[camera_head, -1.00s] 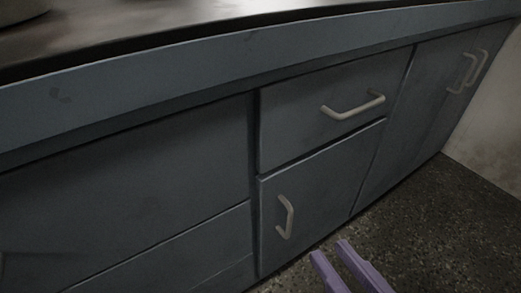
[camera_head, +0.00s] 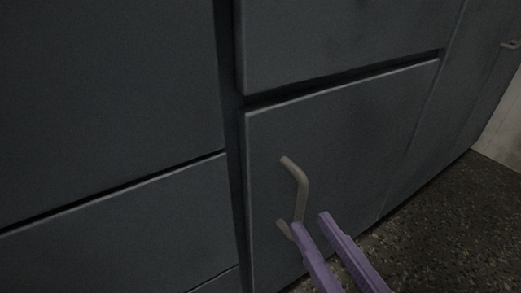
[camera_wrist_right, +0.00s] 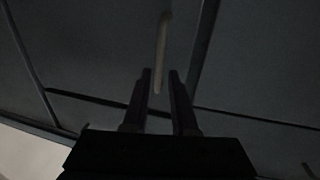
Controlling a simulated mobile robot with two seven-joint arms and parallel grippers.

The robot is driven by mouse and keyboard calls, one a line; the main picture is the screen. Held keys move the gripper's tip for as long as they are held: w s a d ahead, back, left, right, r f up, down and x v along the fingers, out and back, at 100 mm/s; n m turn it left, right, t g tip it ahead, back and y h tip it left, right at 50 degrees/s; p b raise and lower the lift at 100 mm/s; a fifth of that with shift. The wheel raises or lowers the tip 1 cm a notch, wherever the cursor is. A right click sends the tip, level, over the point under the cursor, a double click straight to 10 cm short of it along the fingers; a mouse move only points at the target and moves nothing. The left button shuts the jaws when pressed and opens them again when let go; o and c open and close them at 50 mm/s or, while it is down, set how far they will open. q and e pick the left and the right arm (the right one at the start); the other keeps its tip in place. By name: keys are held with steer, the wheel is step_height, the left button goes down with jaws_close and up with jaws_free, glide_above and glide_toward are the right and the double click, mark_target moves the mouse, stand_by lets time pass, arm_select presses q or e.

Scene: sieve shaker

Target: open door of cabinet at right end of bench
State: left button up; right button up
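A dark grey-blue cabinet door (camera_head: 350,145) with a pale vertical bar handle (camera_head: 301,187) is in the middle of the head view, below a drawer. The door is shut. My right gripper (camera_head: 311,220), with purple fingers, is open at the lower part of the handle. One finger overlaps the handle's lower end in the head view. In the right wrist view, the handle (camera_wrist_right: 162,50) reaches down to between the tips of the two open fingers (camera_wrist_right: 160,75). I cannot tell whether they touch it. My left gripper is not in view.
A drawer front (camera_head: 345,40) is above the door. Other flat panels (camera_head: 110,100) are to the left. Another cabinet front with a handle (camera_head: 510,45) is at the far right. Speckled floor (camera_head: 450,225) is open at lower right, beside a pale wall (camera_head: 500,125).

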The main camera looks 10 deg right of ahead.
mark_target(303, 211)
steer(key=w, duration=0.1)
steer(key=w+b, duration=0.1)
steer(key=w, duration=0.2)
steer(key=shift+w+a, duration=0.15)
steer(key=shift+a, duration=0.1)
steer(key=shift+w, duration=0.2)
jaws_close()
stand_by(1.0)
